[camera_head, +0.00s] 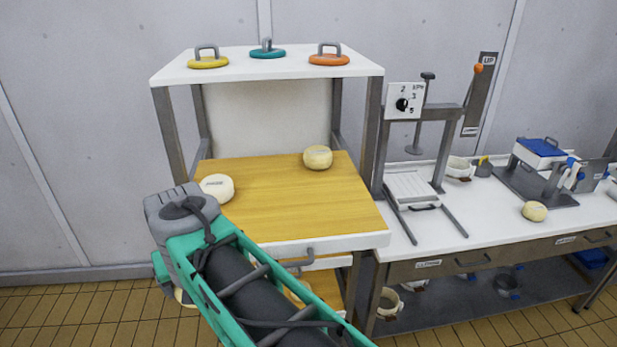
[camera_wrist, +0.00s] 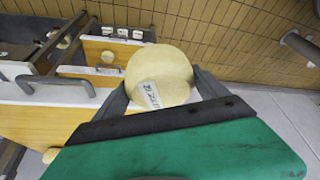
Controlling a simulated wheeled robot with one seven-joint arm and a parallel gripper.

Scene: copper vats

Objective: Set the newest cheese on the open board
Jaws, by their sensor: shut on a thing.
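My gripper (camera_wrist: 160,88) is shut on a round pale-yellow cheese (camera_wrist: 172,62), one finger on each side. The cheese has a white label with dark print that I cannot read.
The rack's white top (camera_head: 240,66) carries yellow, teal and orange handled discs. To the right, a white counter (camera_head: 440,225) holds a press (camera_head: 425,130), another cheese (camera_head: 535,211) and a blue-lidded box (camera_head: 541,151). The upper board's middle and front are bare.

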